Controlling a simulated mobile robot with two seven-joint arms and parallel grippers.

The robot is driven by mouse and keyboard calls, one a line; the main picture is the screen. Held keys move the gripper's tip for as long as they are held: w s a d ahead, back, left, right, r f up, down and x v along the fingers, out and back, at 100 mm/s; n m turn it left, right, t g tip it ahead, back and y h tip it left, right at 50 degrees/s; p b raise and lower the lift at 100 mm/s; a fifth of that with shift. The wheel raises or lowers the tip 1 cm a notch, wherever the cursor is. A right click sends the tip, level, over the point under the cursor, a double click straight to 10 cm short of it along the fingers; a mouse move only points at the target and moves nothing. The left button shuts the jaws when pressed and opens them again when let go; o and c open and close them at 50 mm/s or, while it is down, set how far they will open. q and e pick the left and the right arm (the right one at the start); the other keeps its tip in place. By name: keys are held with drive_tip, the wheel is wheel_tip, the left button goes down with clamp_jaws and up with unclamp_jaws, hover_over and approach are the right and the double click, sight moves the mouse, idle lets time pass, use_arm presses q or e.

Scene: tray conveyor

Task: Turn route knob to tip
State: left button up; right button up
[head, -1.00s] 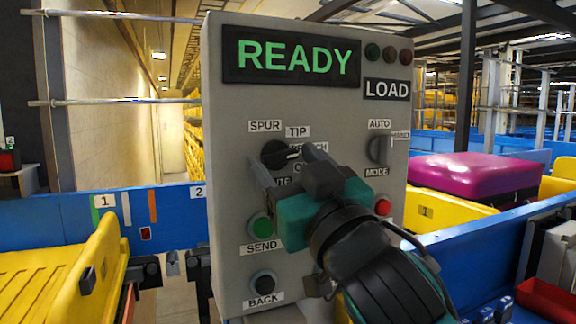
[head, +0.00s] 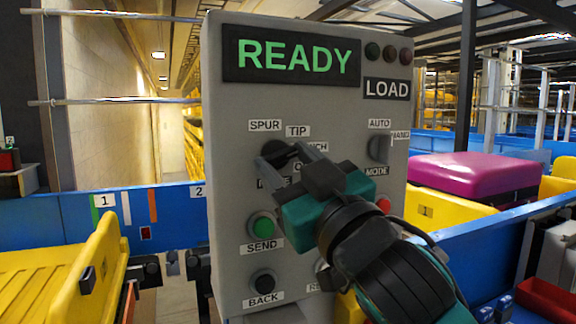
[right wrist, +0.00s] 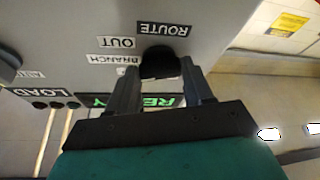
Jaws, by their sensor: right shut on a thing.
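The route knob (head: 272,147) is a black round knob on the grey control panel (head: 228,200), with the labels SPUR, TIP, BRANCH and OUT around it. My right gripper (head: 284,158) is at the knob, its two grey fingers on either side of it and shut on it. The fingers partly cover the knob and the labels, so I cannot tell where its pointer is set. In the right wrist view the black knob (right wrist: 158,62) sits between the fingertips (right wrist: 160,76), beside the ROUTE label. My left gripper is not in view.
The display (head: 291,62) reads READY in green, with a LOAD label below it. The mode knob (head: 379,148), green SEND button (head: 261,226) and black BACK button (head: 263,283) are on the same panel. A yellow tray (head: 60,270) stands left; a magenta case (head: 475,175) lies right.

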drive_tip(key=n+g+y, duration=0.1)
drive_tip(key=n, duration=0.3)
drive_tip(key=n+g+y, duration=0.1)
drive_tip(key=n+g, duration=0.1)
drive_tip(key=n, duration=0.2)
drive_tip(key=shift+w+d+r, duration=0.1)
drive_tip(key=shift+d+r, duration=0.05)
drive_tip(key=shift+d, duration=0.05)
drive_tip(key=shift+n, duration=0.3)
drive_tip(key=o, duration=1)
drive_tip(key=shift+o, duration=0.2)
